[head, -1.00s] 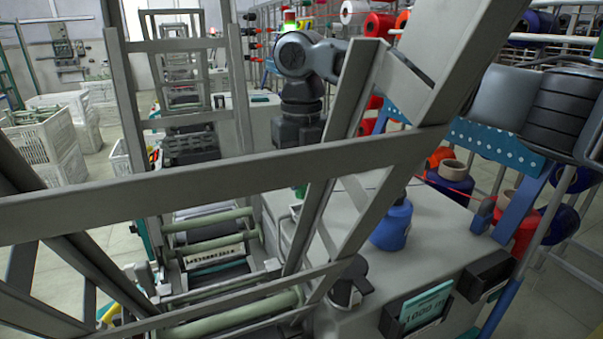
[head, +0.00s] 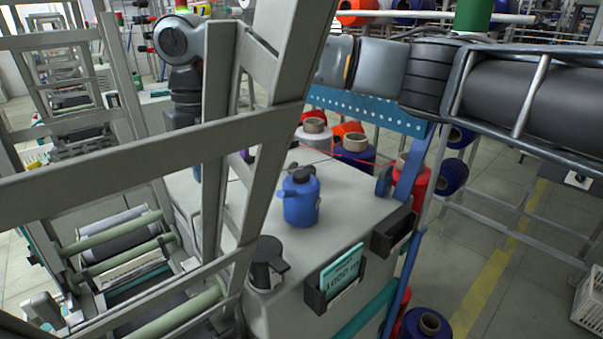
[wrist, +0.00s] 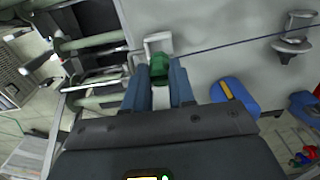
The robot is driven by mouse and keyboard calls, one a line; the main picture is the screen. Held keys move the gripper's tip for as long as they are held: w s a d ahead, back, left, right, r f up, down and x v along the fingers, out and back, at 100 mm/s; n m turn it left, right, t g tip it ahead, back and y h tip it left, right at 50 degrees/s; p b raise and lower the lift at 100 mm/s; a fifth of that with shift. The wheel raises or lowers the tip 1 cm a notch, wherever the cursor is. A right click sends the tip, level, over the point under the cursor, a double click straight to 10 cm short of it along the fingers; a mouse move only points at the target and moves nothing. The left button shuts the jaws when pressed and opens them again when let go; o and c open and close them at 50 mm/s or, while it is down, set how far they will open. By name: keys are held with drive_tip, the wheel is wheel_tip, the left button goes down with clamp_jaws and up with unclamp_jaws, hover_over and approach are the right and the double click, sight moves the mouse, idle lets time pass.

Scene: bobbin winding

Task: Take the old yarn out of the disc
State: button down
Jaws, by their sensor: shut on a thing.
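In the wrist view, my gripper (wrist: 160,88) has its two blue fingers on either side of a small green piece (wrist: 159,67). A pale part shows between the fingers below it. Whether the thread passes between the disc's plates is too small to tell. The gripper is apart from the disc, to its left. In the head view my gripper is hidden, and the disc is not clear.
A blue bottle (head: 301,200) and a dark-capped pot (head: 266,262) stand on the grey machine top (head: 345,230). Yarn cones (head: 355,157) stand behind. A grey metal frame (head: 130,165) crosses the head view's left. A white crate (head: 588,300) stands on the floor at right.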

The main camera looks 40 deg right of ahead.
idle(0.4)
drive_tip(key=shift+f+b, duration=0.75)
drive_tip(key=shift+f, duration=0.05)
wheel_tip(320, 180, down, 4)
drive_tip(key=b, duration=0.3)
drive_tip(key=shift+r+b, duration=0.15)
drive_tip(key=shift+b, duration=0.25)
wheel_tip(320, 180, up, 6)
drive_tip(key=shift+f+p, duration=0.1)
drive_tip(key=shift+p, duration=0.8)
drive_tip(key=shift+r+p, duration=0.95)
drive_tip(key=shift+p, duration=0.05)
drive_tip(key=shift+f, duration=0.15)
